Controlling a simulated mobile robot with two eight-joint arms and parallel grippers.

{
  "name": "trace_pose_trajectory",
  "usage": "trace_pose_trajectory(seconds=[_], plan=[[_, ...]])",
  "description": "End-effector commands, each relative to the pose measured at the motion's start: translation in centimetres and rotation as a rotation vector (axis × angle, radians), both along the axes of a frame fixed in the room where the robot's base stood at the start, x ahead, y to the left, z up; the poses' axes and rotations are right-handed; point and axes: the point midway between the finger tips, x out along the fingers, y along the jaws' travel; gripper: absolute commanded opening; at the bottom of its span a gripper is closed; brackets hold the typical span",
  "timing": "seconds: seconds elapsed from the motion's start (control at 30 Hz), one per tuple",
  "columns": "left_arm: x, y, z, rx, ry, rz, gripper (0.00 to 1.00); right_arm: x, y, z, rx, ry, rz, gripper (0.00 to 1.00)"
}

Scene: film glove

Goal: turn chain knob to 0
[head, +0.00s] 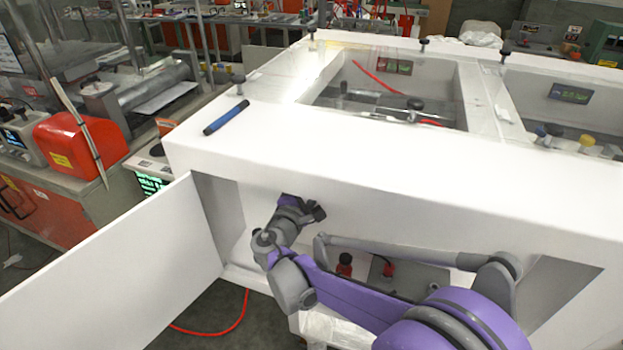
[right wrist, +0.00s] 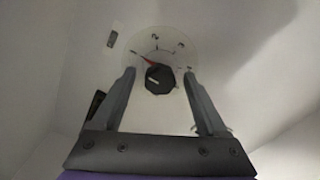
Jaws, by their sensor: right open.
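The chain knob (right wrist: 159,79) shows in the right wrist view as a small black knob with a pale mark, at the middle of a round, pale dial plate (right wrist: 178,48). A red mark or pointer lies just up and left of the knob; the dial's printing is too small to read. My right gripper (right wrist: 159,75) is open, with one finger on each side of the knob; whether either finger touches it, I cannot tell. In the head view, my right gripper (head: 310,211) is inside the white cabinet's opening, and the knob is hidden there. My left gripper is not in view.
The white cabinet (head: 420,205) has its door (head: 120,262) swung open to the left. A blue pen-like object (head: 226,118) lies on top. Dark and red fittings (head: 345,264) stand low inside the opening, below my right arm. A red cable (head: 215,331) lies on the floor.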

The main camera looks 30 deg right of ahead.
Motion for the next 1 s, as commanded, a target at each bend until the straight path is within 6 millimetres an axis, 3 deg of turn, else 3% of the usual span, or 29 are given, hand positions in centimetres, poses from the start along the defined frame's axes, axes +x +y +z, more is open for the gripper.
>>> trace_pose_trajectory(seconds=[0.2, 0.43, 1.0], plan=[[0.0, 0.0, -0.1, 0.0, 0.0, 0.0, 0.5, -2.9, 3.5, -0.1, 0.002, 0.0, 0.005, 0.76], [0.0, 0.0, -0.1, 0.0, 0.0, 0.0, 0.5, -5.3, 6.3, 0.0, 0.001, 0.001, 0.004, 0.76], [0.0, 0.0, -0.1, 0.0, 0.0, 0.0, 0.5, -6.1, 7.1, 0.0, -0.001, 0.001, 0.0, 0.76]])
